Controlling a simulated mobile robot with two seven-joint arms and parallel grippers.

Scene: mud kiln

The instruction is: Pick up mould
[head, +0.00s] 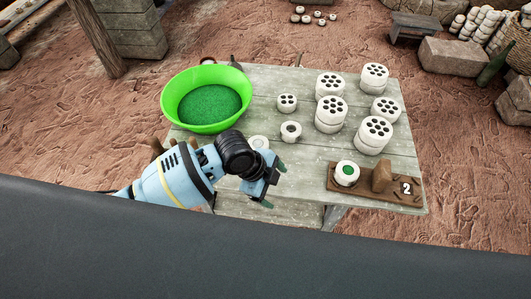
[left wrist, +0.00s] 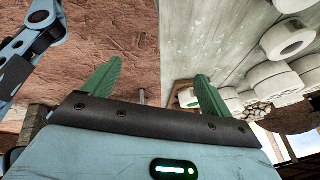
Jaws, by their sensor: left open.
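Several white round moulds stand on the grey plank table (head: 310,85). A small one with a single opening (head: 291,131) is near the table's middle, and a small one with several holes (head: 287,102) is behind it. A white mould with green filling (head: 347,173) sits on a brown wooden board (head: 400,193) marked 2; it also shows in the left wrist view (left wrist: 187,98). A pale round piece (head: 259,143) is partly hidden by my left arm. My left gripper (head: 274,185) is open and empty at the table's front, left of the board. My right gripper is not seen.
A green basin (head: 168,101) with green contents stands at the table's back left. Larger white many-holed pieces (head: 331,111) crowd the right side, some stacked. A brown block (head: 381,178) stands on the board. Bare planks lie between the small moulds and the board.

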